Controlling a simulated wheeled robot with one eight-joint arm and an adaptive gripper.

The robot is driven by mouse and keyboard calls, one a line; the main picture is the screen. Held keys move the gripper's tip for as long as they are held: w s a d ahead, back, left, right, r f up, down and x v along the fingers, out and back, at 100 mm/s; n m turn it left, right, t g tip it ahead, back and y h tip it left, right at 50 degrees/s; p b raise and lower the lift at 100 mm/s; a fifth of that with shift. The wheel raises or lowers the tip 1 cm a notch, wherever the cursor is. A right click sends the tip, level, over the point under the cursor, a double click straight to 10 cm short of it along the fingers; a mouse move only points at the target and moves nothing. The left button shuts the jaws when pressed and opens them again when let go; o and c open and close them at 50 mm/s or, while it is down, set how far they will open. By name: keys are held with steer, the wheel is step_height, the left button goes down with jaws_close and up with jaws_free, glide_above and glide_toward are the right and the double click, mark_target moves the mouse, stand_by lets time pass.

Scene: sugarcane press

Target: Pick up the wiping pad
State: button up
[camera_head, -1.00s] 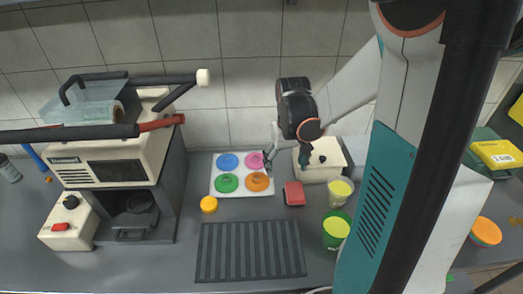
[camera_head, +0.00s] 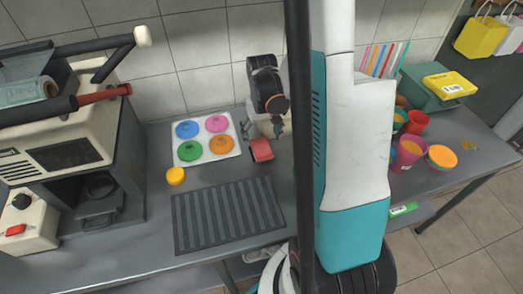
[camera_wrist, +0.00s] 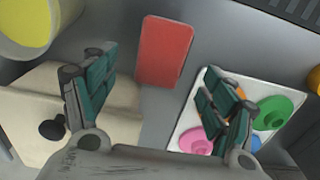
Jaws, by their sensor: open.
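The wiping pad, a red block with rounded edges (camera_head: 262,150), lies on the grey counter just right of the white tray with colored lids. It also shows in the wrist view (camera_wrist: 164,50), top centre, flat on the counter. My gripper (camera_wrist: 155,75) is open, with its two teal-padded fingers to the left and right of the pad's lower end in the picture. Nothing is between the fingers' pads in contact. In the head view my gripper (camera_head: 262,128) is small and partly hidden behind its wrist, just behind the pad.
The white tray (camera_head: 236,144) with several colored lids is close by the right finger. A cream box with a black knob (camera_wrist: 75,110) is under the left finger, and a yellow-filled cup (camera_wrist: 28,22) is nearby. A ribbed dark mat (camera_head: 228,215) lies in front.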

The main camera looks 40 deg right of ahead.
mark_target(260, 147)
steer(key=f+b, duration=0.1)
steer(key=f, duration=0.1)
steer(key=f+b, duration=0.1)
steer(key=f, duration=0.2)
steer(key=shift+w, duration=0.2)
steer(key=shift+r, duration=0.15)
steer(key=shift+c, duration=0.4)
steer(key=c, duration=0.9)
steer(key=shift+s+a+r+p, duration=0.2)
steer(key=shift+a+r+p, duration=0.15)
steer(key=shift+r+p, duration=0.1)
steer(key=r+p, duration=0.1)
steer(key=r, duration=0.1)
steer(key=r+p, duration=0.1)
steer(key=r, duration=0.1)
steer(key=r+p, duration=0.1)
steer(key=r, duration=0.1)
steer(key=shift+s+a+r, duration=0.15)
steer(key=shift+a+r, duration=0.1)
steer(key=shift+a, duration=0.1)
steer(key=s+a, duration=0.2)
steer(key=a, duration=0.3)
steer(key=s+a+p, duration=0.1)
steer(key=s+a, duration=0.2)
steer(key=a, duration=0.3)
steer(key=s+a+p, duration=0.1)
steer(key=s+a, duration=0.1)
steer(key=a, duration=0.3)
steer(key=shift+s+a+f, duration=0.2)
steer(key=shift+s+a, duration=0.2)
